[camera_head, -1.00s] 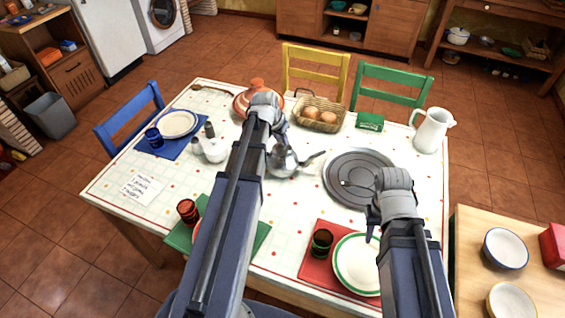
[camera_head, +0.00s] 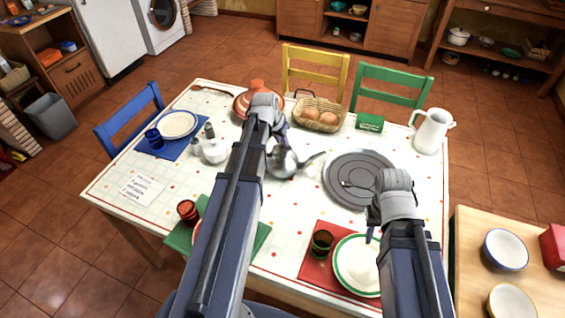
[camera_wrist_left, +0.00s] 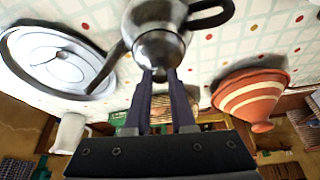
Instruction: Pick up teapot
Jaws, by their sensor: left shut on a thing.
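The teapot (camera_head: 285,162) is shiny silver metal with a spout pointing right, on the table near the middle. In the left wrist view the teapot (camera_wrist_left: 158,25) shows large, with a black handle and a dark spout. My left gripper (camera_wrist_left: 160,76) is shut on the teapot, its fingers meeting the part nearest the wrist camera. In the head view my left gripper (camera_head: 276,130) partly hides the teapot; I cannot tell whether it is lifted. My right gripper (camera_head: 373,222) hangs over the table at the right; its finger gap is not clear.
A grey round tray (camera_head: 360,165) lies right of the teapot. A terracotta tagine (camera_head: 255,88) and a basket of bread (camera_head: 318,124) stand behind. A white sugar bowl (camera_head: 212,152) is to the left, a white pitcher (camera_head: 433,131) at the far right.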

